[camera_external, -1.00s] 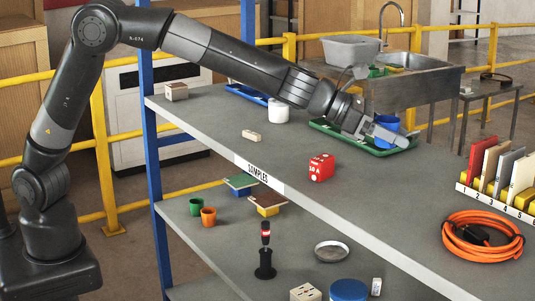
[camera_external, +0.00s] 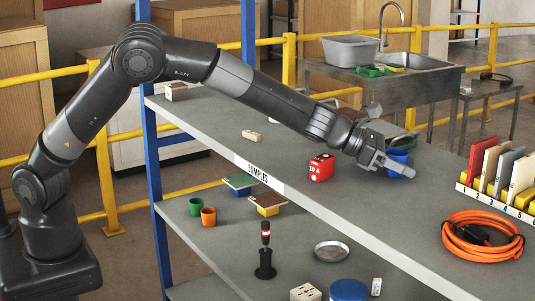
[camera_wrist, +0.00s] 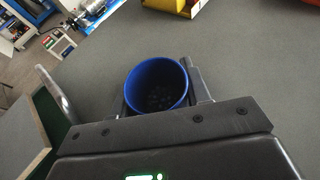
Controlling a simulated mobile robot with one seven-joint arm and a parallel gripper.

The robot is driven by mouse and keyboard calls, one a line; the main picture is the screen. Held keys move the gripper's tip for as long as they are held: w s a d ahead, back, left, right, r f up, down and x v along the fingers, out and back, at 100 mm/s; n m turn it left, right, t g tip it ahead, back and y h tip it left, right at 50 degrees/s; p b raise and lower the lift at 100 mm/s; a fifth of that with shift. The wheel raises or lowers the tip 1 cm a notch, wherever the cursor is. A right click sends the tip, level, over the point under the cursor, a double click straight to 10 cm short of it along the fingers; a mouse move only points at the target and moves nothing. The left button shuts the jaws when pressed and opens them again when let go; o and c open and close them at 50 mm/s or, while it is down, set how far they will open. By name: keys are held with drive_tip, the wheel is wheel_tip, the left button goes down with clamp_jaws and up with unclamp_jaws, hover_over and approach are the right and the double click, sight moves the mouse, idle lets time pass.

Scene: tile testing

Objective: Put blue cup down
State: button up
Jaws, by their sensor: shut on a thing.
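The blue cup (camera_external: 397,156) is held between the fingers of my gripper (camera_external: 400,168), above the grey shelf top in the external view. In the wrist view the cup (camera_wrist: 157,90) sits upright between the two fingers, its open mouth toward the camera and its inside dark. My gripper (camera_wrist: 162,100) is shut on it. The cup's underside is hidden, so I cannot tell whether it touches the shelf. The green tray (camera_external: 408,142) lies behind the gripper, mostly hidden by my arm.
A red box (camera_external: 321,168) stands left of the gripper on the shelf top (camera_external: 390,205). A numbered tile rack (camera_external: 497,197) and a coiled orange cable (camera_external: 483,236) are to the right. Bare shelf lies in front of the gripper. A small pale block (camera_external: 251,135) lies further left.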

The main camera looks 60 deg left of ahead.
drive_tip(key=o, duration=1)
drive_tip(key=shift+f, duration=0.1)
drive_tip(key=shift+s+a+r, duration=0.3)
drive_tip(key=shift+r, duration=0.05)
drive_tip(key=v, duration=0.4)
drive_tip(key=shift+r, duration=3.45)
